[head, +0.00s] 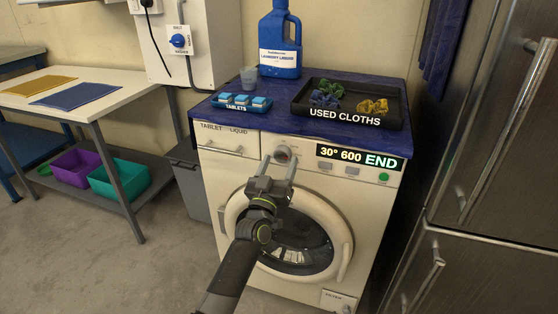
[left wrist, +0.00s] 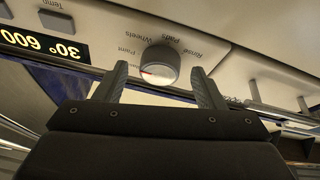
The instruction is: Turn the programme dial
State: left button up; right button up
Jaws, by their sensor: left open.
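The programme dial (head: 283,154) is a round grey knob on the upper front panel of the white washing machine (head: 215,180). In the left wrist view the dial (left wrist: 161,64) shows a red mark, with labels such as Rinse, Pads, Wheels and Paint around it. My left gripper (head: 279,168) is open in front of the panel, its fingers pointing at the dial. In the left wrist view its two fingers (left wrist: 161,88) stand apart below the dial, which shows between and beyond their tips. I see no contact. My right gripper is not in view.
The display (head: 360,157) reads 30° 600 END, with a green button (head: 384,177) below it. The round door (head: 343,235) is below the panel. A tray of used cloths (head: 350,112), a tablets tray (head: 241,105) and a blue laundry liquid bottle (head: 280,40) stand on top.

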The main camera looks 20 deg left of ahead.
pick_arm(q)
jog(key=shift+w+r, duration=0.15)
jog(key=shift+w, duration=0.15)
jog(key=shift+c, duration=0.2)
